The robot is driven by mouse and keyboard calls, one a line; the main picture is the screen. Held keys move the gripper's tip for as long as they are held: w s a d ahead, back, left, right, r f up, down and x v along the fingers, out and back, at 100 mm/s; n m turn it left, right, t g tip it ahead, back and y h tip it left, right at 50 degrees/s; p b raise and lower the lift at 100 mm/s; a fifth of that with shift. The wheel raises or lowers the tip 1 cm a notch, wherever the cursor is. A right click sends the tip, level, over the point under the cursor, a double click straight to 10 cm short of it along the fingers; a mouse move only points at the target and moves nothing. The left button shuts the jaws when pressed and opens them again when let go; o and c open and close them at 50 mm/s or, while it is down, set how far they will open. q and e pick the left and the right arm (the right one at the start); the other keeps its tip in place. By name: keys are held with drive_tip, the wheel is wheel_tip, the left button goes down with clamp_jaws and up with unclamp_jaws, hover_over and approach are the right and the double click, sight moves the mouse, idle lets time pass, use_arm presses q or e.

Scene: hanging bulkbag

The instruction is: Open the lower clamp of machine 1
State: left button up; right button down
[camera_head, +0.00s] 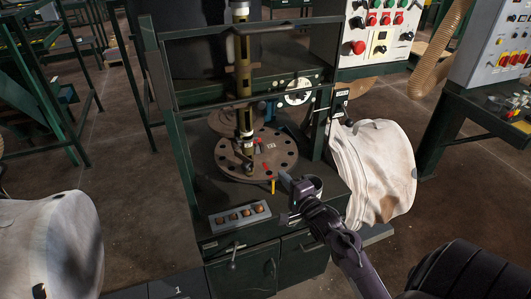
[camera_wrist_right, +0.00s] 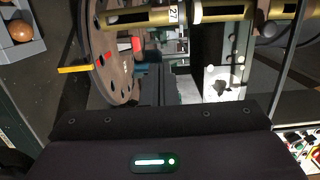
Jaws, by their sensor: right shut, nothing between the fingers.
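The machine (camera_head: 150,75) has a dark green frame around an upright brass column (camera_head: 243,82). The column stands over a round, holed brown plate (camera_head: 278,158). Small clamp parts with a red piece (camera_head: 257,141) sit at the column's foot; which one is the lower clamp, I cannot tell. A yellow lever (camera_head: 272,186) sticks out at the plate's front edge. My right gripper (camera_head: 285,180) is shut and empty, just right of this lever and in front of the plate. In the right wrist view, the plate (camera_wrist_right: 118,70), yellow lever (camera_wrist_right: 75,68) and column (camera_wrist_right: 150,16) appear turned sideways. My left gripper is out of view.
A white bag (camera_head: 375,165) hangs at the machine's right side; another white bag (camera_head: 45,250) is at lower left. Control panels (camera_head: 375,30) stand behind and right.

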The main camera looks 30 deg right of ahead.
drive_tip(key=w+p, duration=0.2)
drive_tip(key=w, duration=0.8)
drive_tip(key=a+p, duration=0.1)
drive_tip(key=s+a+p, duration=0.1)
drive_tip(key=a, duration=0.1)
drive_tip(key=shift+s+a, duration=0.1)
drive_tip(key=shift+s, duration=0.1)
drive_tip(key=shift+h, duration=0.3)
